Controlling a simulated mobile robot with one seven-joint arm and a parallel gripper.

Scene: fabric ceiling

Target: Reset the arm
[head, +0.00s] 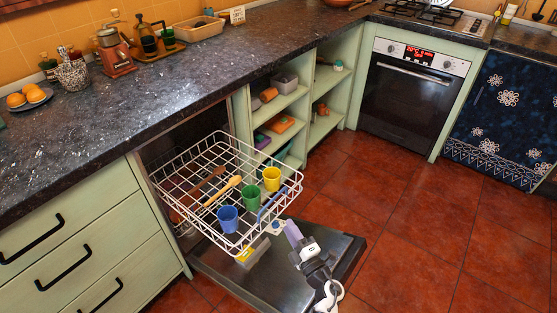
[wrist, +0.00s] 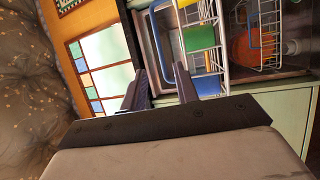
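My gripper (wrist: 160,80) shows in the wrist view with its two dark fingers apart and nothing visible between them. In the head view my gripper (head: 290,232) is low, in front of the pulled-out dishwasher rack (head: 228,137) and above the lowered dishwasher door (head: 335,248). The rack's front edge and a blue bar (head: 272,205) are close to the fingers. Whether they touch cannot be told.
The rack holds a blue cup (head: 228,219), a green cup (head: 251,197), a yellow cup (head: 271,178) and a wooden spoon (head: 222,190). A counter (head: 180,85) runs behind. Red floor tiles (head: 420,230) are clear to the right.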

